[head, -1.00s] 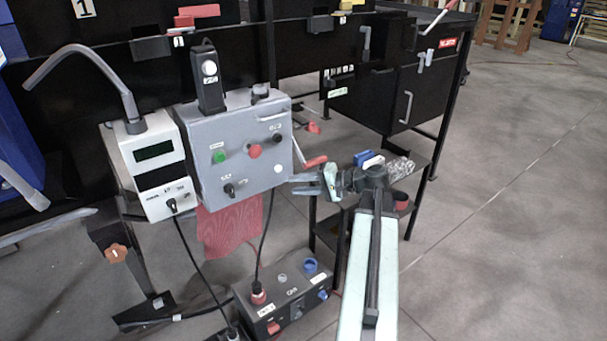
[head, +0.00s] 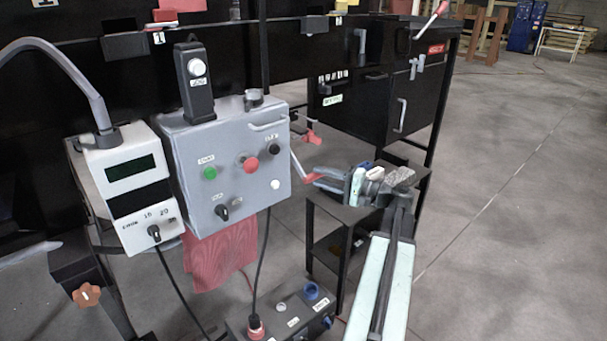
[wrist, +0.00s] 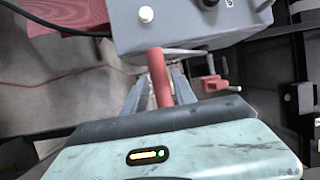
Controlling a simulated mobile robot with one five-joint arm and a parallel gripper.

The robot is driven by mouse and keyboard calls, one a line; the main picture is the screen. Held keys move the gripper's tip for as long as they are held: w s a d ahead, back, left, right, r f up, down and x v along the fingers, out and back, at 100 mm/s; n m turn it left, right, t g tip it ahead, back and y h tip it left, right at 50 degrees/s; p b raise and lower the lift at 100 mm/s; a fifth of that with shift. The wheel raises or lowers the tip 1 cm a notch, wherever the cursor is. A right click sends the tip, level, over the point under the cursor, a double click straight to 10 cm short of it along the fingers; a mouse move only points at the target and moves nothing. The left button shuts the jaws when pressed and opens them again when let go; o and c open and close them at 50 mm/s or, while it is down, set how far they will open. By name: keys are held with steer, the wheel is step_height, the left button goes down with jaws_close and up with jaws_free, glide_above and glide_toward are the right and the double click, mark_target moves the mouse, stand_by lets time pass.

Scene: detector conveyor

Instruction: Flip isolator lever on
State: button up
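The isolator lever (head: 312,178) is a thin rod with a red grip on the right side of the grey control box (head: 230,165). It slants down to the right in the head view. In the wrist view the red grip (wrist: 160,78) points toward me, between the two fingers of my gripper (wrist: 160,88). The fingers stand on either side of the grip and look open, not visibly clamped. In the head view my gripper (head: 328,181) is at the lever's lower end, to the right of the box.
A white meter box (head: 130,195) hangs left of the control box. Another red handle (wrist: 213,82) shows to the right of my fingers in the wrist view. Open floor lies to the right.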

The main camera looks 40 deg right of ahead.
steer(key=x, duration=0.5)
steer(key=shift+w+a, duration=0.1)
steer(key=shift+w, duration=0.1)
jaws_close()
stand_by(1.1)
